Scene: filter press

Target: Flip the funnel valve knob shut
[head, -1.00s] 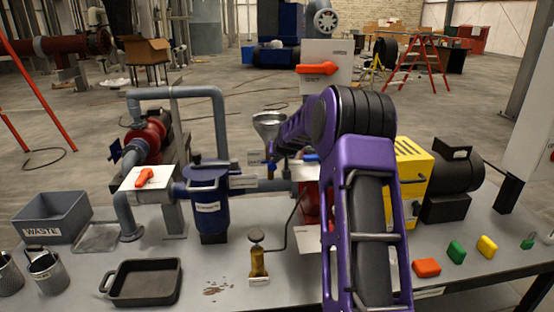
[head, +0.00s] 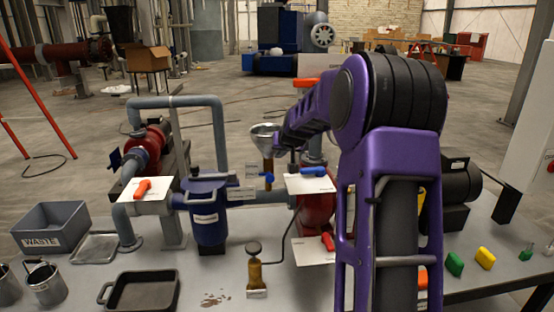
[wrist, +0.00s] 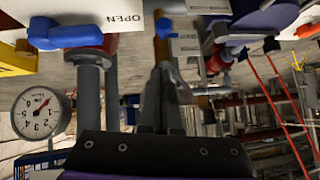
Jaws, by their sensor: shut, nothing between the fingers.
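The metal funnel (head: 266,131) stands on a brass stem behind the blue filter pot. A small blue knob (head: 267,177) sits on that stem, beside small white labels. In the wrist view, which is upside down, the blue knob (wrist: 165,28) is at top centre, and the brass stem (wrist: 161,52) runs below it. My gripper (wrist: 165,72) is shut and empty, its fingertips pointing towards the stem and apparently short of the knob. In the head view my forearm reaches in just right of the funnel; the fingers are hard to make out.
A second blue handle (head: 313,171) lies on a white plate right of the stem; its OPEN print (wrist: 124,18) shows in the wrist view. A pressure gauge (wrist: 41,113) is close by. The blue filter pot (head: 208,215) and grey pipework (head: 219,125) stand left.

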